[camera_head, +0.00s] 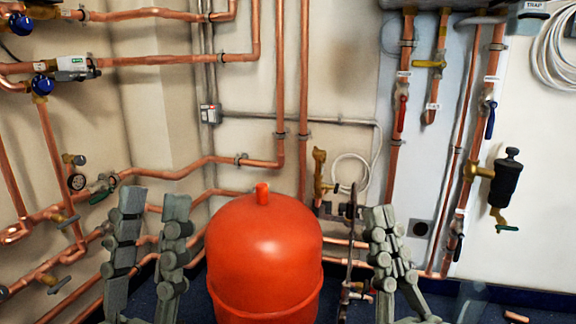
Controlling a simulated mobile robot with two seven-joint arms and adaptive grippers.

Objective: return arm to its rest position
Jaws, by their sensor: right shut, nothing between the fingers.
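My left gripper (154,198) stands upright left of the red tank, fingers pointing up. Its two grey fingers are apart with nothing between them, so it is open. My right gripper (380,213) stands upright right of the tank, also pointing up. Its fingers are together and hold nothing. Both grippers are in front of the copper pipework, and neither appears to hold a pipe or valve. The arm links below them are cut off by the lower picture edge.
A rounded red tank (265,250) stands between the grippers. Copper pipes (215,162) with blue-handled valves (43,84) run along the left wall. At right are a red lever valve (401,114), a blue lever (490,120) and a black cylindrical fitting (506,180). Dark blue floor shows low at right.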

